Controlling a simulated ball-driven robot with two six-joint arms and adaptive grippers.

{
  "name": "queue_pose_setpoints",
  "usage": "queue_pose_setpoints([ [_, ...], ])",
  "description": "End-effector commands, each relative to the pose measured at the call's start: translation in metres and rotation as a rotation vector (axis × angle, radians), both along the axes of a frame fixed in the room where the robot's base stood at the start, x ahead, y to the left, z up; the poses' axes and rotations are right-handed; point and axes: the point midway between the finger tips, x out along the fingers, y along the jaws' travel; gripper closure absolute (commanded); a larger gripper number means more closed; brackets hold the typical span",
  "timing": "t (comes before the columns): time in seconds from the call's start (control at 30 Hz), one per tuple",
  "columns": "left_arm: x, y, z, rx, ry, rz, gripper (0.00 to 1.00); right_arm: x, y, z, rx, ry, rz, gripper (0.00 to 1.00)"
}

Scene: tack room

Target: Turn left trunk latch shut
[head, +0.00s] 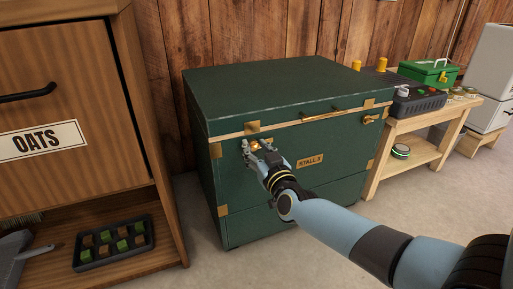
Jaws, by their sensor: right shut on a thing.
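A dark green trunk (290,135) with brass fittings stands on the floor with its lid down. Its left latch (255,145) is a small brass piece on the front, just under the lid edge, mostly hidden by my gripper. My right gripper (256,149) reaches in from the lower right and is shut on the left latch. The right latch (371,118) shows as brass at the front's right end; its exact turn is too small to tell. A brass label (309,161) sits on the trunk's front. My left gripper is not in view.
A wooden oats cabinet (70,110) stands close on the left, with a tray of green and brown blocks (112,243) on its low shelf. A wooden bench (405,140) on the right carries a green box (428,73) and a dark case (418,102). The floor before the trunk is clear.

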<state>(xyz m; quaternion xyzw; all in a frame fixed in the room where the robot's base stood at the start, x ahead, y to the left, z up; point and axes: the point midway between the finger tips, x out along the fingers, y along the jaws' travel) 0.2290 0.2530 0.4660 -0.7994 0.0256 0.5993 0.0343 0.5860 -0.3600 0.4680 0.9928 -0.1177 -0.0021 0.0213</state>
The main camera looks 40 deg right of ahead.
Motion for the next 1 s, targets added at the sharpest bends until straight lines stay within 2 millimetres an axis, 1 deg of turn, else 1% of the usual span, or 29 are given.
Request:
queue_pose_setpoints([
  [0.1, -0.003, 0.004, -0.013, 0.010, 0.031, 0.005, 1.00, 0.001, 0.001, 0.003, -0.054, 0.013, 0.000, 0.99],
  [0.27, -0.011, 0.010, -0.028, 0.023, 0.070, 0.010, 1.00, 0.001, 0.001, 0.005, -0.167, 0.041, 0.000, 0.99],
  [0.6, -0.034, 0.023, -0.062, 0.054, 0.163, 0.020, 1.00, 0.001, 0.002, 0.004, -0.478, 0.115, 0.001, 0.99],
  [0.8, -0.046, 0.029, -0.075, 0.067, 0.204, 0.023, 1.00, 0.001, 0.003, 0.002, -0.663, 0.159, -0.001, 0.99],
  [1.0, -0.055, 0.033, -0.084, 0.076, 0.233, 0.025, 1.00, 0.001, 0.004, 0.000, -0.847, 0.206, 0.001, 0.99],
])
